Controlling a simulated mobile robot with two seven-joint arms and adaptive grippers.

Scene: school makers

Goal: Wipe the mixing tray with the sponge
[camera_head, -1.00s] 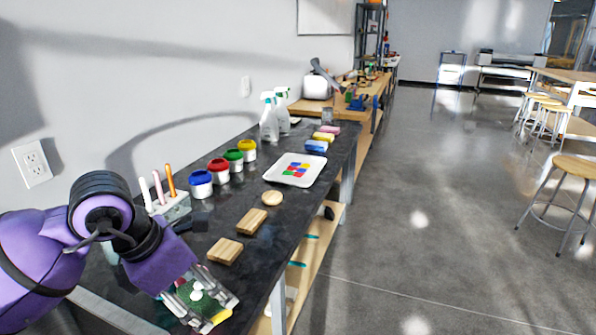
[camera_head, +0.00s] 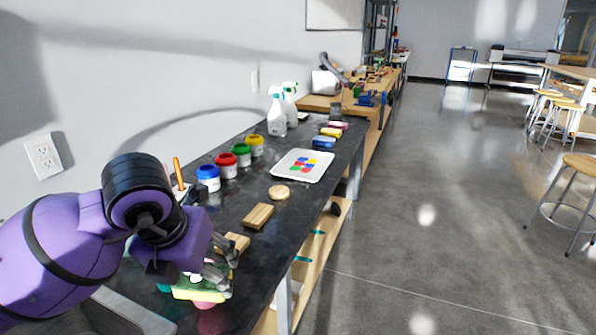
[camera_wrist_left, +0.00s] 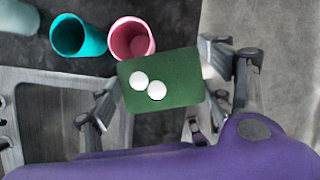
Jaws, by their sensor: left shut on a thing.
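The mixing tray (camera_head: 284,171) is a white, shallow tray with red, blue, green and yellow paint patches in its middle. It lies on the dark tabletop in the head view. My left gripper (camera_head: 200,278) is at the near end of the table, well short of the tray. It is shut on the sponge (camera_head: 190,294), which has a green face and a yellow body. In the left wrist view the sponge (camera_wrist_left: 185,75) shows its green face with two white round spots, between the fingers of the left gripper (camera_wrist_left: 160,95). My right gripper is not in view.
Wooden blocks (camera_head: 258,216) and a round wooden disc (camera_head: 279,192) lie between gripper and tray. Paint jars (camera_head: 228,171) and spray bottles (camera_head: 277,122) line the wall side. Coloured blocks (camera_head: 323,142) lie beyond the tray. Teal (camera_wrist_left: 78,38) and pink (camera_wrist_left: 131,40) cups are beside the sponge.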

